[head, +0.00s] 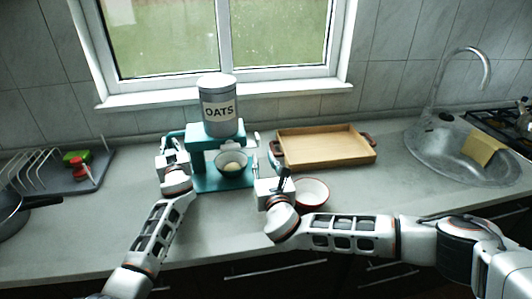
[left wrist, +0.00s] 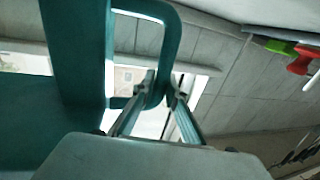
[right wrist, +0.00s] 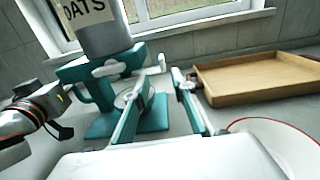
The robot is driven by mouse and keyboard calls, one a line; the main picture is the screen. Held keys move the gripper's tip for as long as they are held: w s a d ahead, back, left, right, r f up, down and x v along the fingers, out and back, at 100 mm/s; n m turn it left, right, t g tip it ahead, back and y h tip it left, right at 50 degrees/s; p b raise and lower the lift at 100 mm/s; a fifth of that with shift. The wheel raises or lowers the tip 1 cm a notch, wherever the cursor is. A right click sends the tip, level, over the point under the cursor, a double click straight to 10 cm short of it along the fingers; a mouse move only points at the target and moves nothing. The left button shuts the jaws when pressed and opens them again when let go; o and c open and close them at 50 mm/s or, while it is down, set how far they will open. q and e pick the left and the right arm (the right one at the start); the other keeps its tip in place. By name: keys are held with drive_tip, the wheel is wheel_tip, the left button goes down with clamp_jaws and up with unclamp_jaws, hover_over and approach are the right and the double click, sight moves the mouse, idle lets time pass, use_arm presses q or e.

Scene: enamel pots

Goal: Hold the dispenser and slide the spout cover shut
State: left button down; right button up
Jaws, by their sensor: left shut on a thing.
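The teal dispenser (head: 203,143) stands on the counter with a grey canister labelled OATS (head: 218,105) on top. My left gripper (left wrist: 163,88) is shut on the dispenser's teal loop handle (left wrist: 176,38), at the dispenser's left side. A small white bar (right wrist: 108,68) sits below the canister in the right wrist view; it may be the spout cover, and I cannot tell how far it is slid. A bowl (head: 233,170) with pale contents sits on the dispenser's base. My right gripper (right wrist: 162,78) is open and empty, just right of the dispenser, with its fingers apart.
A white bowl with a red rim (head: 313,192) stands beside my right gripper. A wooden tray (head: 326,147) lies behind it. The sink (head: 440,165) is at the right. A dark drying mat (head: 90,180) lies at the left.

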use_arm(q)
drive_tip(key=c, duration=2)
unclamp_jaws()
drive_tip(key=shift+a, duration=0.1)
drive_tip(key=shift+o, duration=0.2)
drive_tip(key=shift+s+d, duration=0.35)
drive_tip(key=shift+s, duration=0.1)
drive_tip(key=v, duration=1.1)
wheel_tip(320, 180, up, 6)
drive_tip(key=shift+a+f, duration=0.1)
drive_tip(key=shift+s, duration=0.1)
